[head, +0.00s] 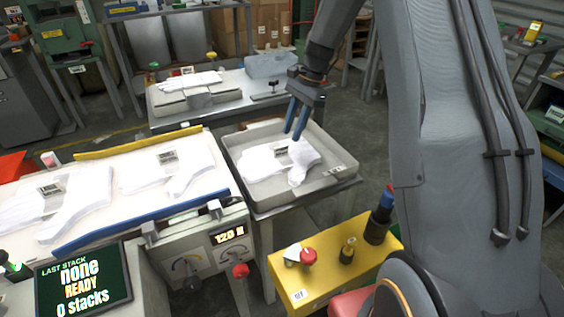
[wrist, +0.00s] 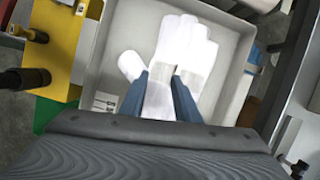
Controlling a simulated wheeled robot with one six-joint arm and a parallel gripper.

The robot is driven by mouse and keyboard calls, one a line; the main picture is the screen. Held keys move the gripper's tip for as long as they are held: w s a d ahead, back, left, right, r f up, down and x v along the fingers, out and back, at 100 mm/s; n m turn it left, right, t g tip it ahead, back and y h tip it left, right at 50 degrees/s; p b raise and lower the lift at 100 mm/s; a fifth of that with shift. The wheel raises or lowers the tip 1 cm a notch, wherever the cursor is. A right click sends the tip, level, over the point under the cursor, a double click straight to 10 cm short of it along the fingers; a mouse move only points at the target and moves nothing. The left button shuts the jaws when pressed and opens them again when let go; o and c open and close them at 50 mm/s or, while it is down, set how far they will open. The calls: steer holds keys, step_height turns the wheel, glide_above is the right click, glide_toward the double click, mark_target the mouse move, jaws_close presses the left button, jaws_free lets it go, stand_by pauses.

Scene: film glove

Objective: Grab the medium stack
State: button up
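A stack of white gloves (head: 265,166) lies in a grey tray (head: 333,178) with a small label on it. In the wrist view the stack (wrist: 185,45) lies palm-flat with its fingers pointing away, in the tray (wrist: 100,50). My gripper (head: 294,134) is over this stack with its two blue fingers pointing down. In the wrist view the gripper (wrist: 166,82) shows a gap between its fingers with white glove seen through it. Whether the fingertips touch the stack is unclear. Other glove stacks (head: 50,205) (head: 170,165) lie on the white bed at left. Which stack is medium I cannot read.
A blue bar (head: 140,222) and a yellow bar (head: 135,142) edge the white bed. A yellow control box (head: 320,272) with knobs stands before the tray. A screen (head: 82,283) reads none, READY, 0 stacks. Another pale stack (head: 190,80) lies on the back table.

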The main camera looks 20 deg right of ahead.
mark_target(283, 146)
steer(key=w+f, duration=0.1)
steer(key=f, duration=0.2)
steer(key=w+a+f+m, duration=0.1)
steer(key=f, duration=0.2)
steer(key=w+a+f+m+y, duration=0.1)
steer(key=f, duration=0.2)
steer(key=shift+w+a+f+p, duration=0.15)
steer(key=shift+w+a+p, duration=0.1)
steer(key=shift+p, duration=0.05)
steer(key=shift+c, duration=0.4)
jaws_close()
